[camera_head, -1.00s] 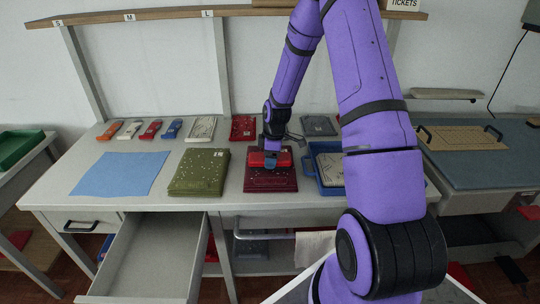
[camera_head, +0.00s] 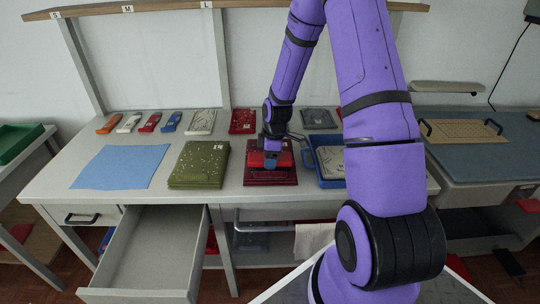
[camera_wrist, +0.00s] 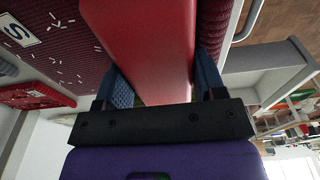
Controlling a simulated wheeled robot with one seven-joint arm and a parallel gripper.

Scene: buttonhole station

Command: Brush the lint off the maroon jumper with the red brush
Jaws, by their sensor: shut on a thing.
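The maroon jumper (camera_head: 270,180) lies folded on the table, partly covered by my gripper and the brush. The wrist view shows its ribbed cloth (camera_wrist: 84,60) with several white lint flecks and a white S label. My gripper (camera_head: 272,160) is over the jumper. Its blue fingers are shut on the red brush (camera_wrist: 150,45), which also shows in the head view (camera_head: 284,158). The brush lies low over the jumper; its underside is hidden, so I cannot tell whether it touches.
A flecked olive garment (camera_head: 198,166) and a blue cloth (camera_head: 120,167) lie to the left. A blue tray (camera_head: 310,162) with a grey garment stands close on the right. Several small coloured items line the back. A drawer (camera_head: 150,250) stands open below.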

